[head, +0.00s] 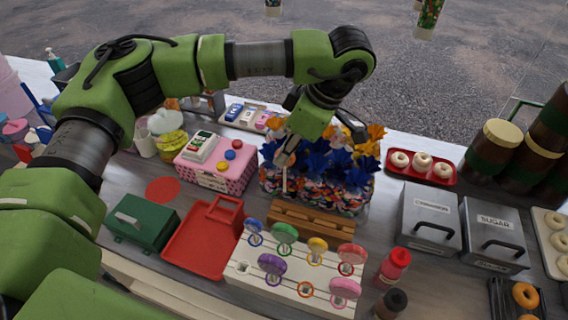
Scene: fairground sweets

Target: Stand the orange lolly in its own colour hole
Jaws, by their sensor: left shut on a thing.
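My left gripper (287,157) is shut, with a thin white stick (285,182) below its fingers, in front of the blue and orange bunches. I cannot clearly make out the head of the orange lolly among the orange shapes behind the hand. The white lolly stand (325,305) lies at the front centre, below and apart from the gripper. Its orange-ringed hole (305,290) is empty. Blue (253,225), green (285,232), yellow (317,244), red (352,253), purple (271,264) and pink (345,287) lollies stand in it. My right gripper is out of view.
A wooden rack (310,221) lies between the patterned containers (335,200) and the stand. A red tray (190,255) and green box (142,222) are left of the stand. Red (393,266) and dark (390,303) bottles and a sugar bin (493,232) are right.

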